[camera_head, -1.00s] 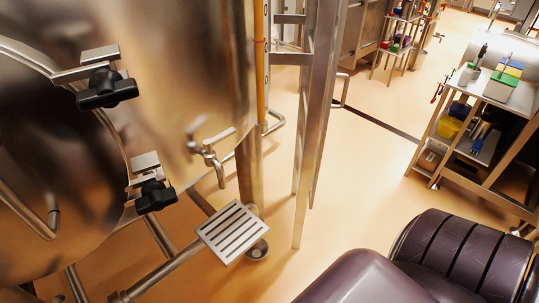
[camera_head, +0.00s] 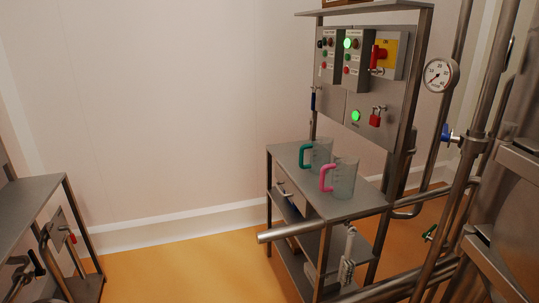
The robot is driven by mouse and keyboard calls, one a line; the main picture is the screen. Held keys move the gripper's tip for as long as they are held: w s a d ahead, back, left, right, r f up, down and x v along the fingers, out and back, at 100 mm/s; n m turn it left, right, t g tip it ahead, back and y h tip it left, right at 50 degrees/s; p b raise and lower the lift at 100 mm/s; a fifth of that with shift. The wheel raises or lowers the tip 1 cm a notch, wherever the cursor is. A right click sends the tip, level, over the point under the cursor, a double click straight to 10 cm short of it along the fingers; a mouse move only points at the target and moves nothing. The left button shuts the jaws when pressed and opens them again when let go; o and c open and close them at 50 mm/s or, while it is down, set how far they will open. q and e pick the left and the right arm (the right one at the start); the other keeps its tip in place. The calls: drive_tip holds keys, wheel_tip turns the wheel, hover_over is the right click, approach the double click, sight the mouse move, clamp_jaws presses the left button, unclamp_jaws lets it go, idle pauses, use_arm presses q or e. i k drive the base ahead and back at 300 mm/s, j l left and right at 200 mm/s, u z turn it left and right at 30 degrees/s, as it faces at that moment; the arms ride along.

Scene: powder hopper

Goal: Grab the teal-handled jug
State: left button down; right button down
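The teal-handled jug (camera_head: 318,153) is a clear jug standing upright on the metal top of a cart (camera_head: 290,156) right of centre. Its teal handle points left. A similar clear jug with a pink handle (camera_head: 344,178) stands in front of it and to the right, and slightly overlaps it in the picture. Neither of my grippers shows in the head view.
A control panel (camera_head: 359,95) with lit green buttons rises behind the jugs. A steel pipe (camera_head: 325,222) crosses in front of the cart. Pipes with a gauge (camera_head: 440,75) stand at right. Another metal table (camera_head: 28,212) is at left. Open orange floor lies between.

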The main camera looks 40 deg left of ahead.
sight(321, 147)
drive_tip(key=u, duration=0.95)
drive_tip(key=i, duration=0.7)
drive_tip(key=l+z, duration=0.05)
drive_tip(key=l, duration=0.05)
